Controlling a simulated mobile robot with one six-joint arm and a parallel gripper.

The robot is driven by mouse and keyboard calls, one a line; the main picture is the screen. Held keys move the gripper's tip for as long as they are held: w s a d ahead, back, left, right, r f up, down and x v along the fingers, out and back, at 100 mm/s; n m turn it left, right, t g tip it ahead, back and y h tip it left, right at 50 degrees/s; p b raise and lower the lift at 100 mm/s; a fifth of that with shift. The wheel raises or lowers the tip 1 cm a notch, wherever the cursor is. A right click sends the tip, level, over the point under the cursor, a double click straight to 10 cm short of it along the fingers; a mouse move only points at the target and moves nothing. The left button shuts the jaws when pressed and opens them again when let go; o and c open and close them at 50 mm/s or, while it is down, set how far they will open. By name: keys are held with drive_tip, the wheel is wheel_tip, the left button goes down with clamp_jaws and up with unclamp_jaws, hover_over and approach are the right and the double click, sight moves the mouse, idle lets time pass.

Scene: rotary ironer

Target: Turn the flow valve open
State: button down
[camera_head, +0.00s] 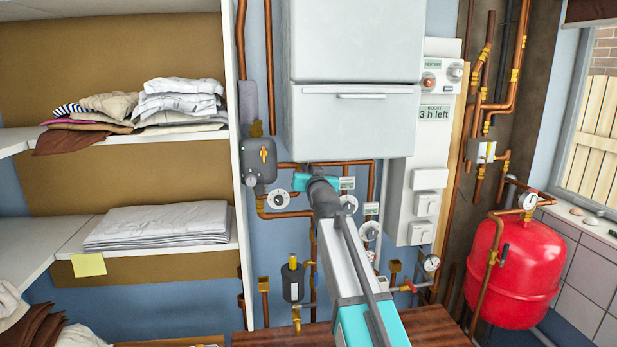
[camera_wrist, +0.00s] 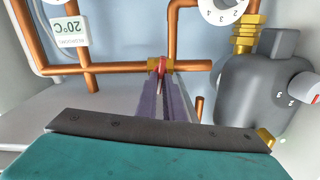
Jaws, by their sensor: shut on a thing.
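In the wrist view a brass valve (camera_wrist: 151,66) sits in a horizontal copper pipe, with a small red handle (camera_wrist: 162,67) at its middle. My gripper (camera_wrist: 163,85) has its two dark fingers close together around the red handle, shut on it. The handle is mostly covered by the fingers, so its exact angle cannot be told. In the head view my gripper (camera_head: 306,182) is at the pipework below the white boiler cabinet; its fingertips, the valve and the handle are hidden behind my arm there.
A grey pump-like body (camera_wrist: 255,90) with a dial stands right of the fingers in the wrist view. White dials (camera_head: 278,198) and copper pipes crowd the wall. A red tank (camera_head: 512,270) stands at right. Shelves with folded laundry (camera_head: 160,222) are at left.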

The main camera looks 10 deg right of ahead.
drive_tip(key=shift+d+f+m+b, duration=0.1)
drive_tip(key=shift+d+m+b, duration=0.05)
drive_tip(key=shift+m+b, duration=2.55)
drive_tip(key=c, duration=1.9)
unclamp_jaws()
drive_tip(key=shift+o, duration=0.2)
drive_tip(key=shift+s, duration=0.15)
drive_tip(key=s+b, duration=0.3)
drive_tip(key=s, duration=1)
drive_tip(key=shift+s+b, duration=0.3)
drive_tip(key=shift+b, duration=0.1)
